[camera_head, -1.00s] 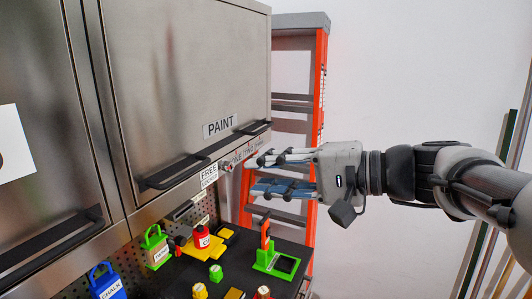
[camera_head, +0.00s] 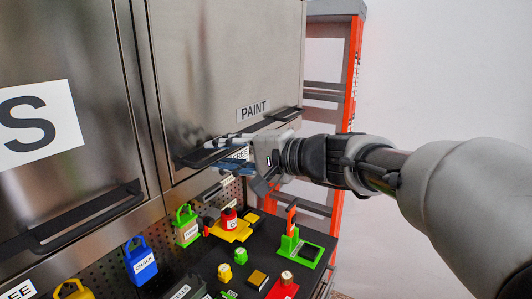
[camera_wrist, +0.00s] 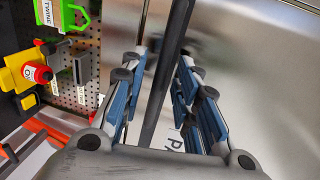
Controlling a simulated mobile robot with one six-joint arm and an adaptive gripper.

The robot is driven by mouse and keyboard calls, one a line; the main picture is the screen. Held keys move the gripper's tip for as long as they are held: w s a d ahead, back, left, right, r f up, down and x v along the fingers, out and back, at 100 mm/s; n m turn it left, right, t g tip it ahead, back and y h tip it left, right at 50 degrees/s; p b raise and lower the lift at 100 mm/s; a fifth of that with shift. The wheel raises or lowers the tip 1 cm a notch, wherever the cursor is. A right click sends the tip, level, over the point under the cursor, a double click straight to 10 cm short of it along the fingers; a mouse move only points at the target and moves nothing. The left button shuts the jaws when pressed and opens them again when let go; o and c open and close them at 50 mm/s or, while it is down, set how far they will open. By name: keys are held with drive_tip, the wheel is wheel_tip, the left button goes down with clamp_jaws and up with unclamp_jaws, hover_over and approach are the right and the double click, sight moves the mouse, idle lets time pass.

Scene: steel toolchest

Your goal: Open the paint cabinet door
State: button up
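The paint cabinet door (camera_head: 225,60) is a shut brushed-steel panel with a white PAINT label (camera_head: 253,111) near its lower right corner. Its black bar handle (camera_head: 190,161) runs along the lower edge. My gripper (camera_head: 212,151) is at the handle, its fingers pointing left and covering part of it. In the wrist view, the handle bar (camera_wrist: 165,80) passes between the two blue-padded fingers of my gripper (camera_wrist: 162,62). Gaps show on both sides of the bar, so the fingers are open around it. The label shows only partly there, beside the right finger.
Another steel door (camera_head: 60,90) with its own black handle (camera_head: 80,218) adjoins on the left. Below, a dark shelf (camera_head: 215,265) holds several small coloured items and holders. An orange stepladder (camera_head: 352,70) stands right of the cabinet against a white wall.

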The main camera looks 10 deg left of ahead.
drive_tip(key=shift+w+a+f, duration=0.1)
drive_tip(key=shift+w+a, duration=0.05)
drive_tip(key=shift+a, duration=0.2)
drive_tip(key=shift+c, duration=0.3)
clamp_jaws()
idle(0.4)
